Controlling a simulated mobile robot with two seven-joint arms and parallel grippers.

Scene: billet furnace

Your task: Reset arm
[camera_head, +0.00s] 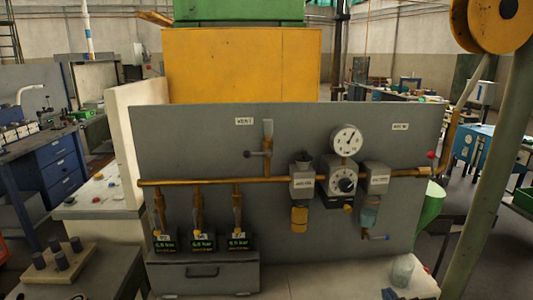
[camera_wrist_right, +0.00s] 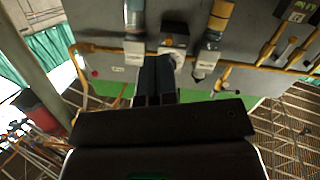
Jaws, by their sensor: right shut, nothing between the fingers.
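My right gripper (camera_wrist_right: 155,62) shows in the right wrist view, with its two dark fingers together and nothing between them. It points at the grey panel (camera_head: 300,130), which appears upside down there. The fingertips overlap the area by the regulator (camera_wrist_right: 174,42) and the round gauge; I cannot tell how far off they are. In the head view I cannot make out either gripper clearly. The regulator (camera_head: 341,181) sits below the white gauge (camera_head: 346,140), between a unit with a yellow bowl (camera_head: 299,217) and one with a blue bowl (camera_head: 370,212).
A copper pipe (camera_head: 220,181) crosses the panel. Several valves hang at its left, above green displays (camera_head: 202,242). A grey drawer box (camera_head: 203,275) stands below. A clear cup (camera_head: 402,270) stands at lower right. A wooden block with pegs (camera_head: 56,265) lies at lower left.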

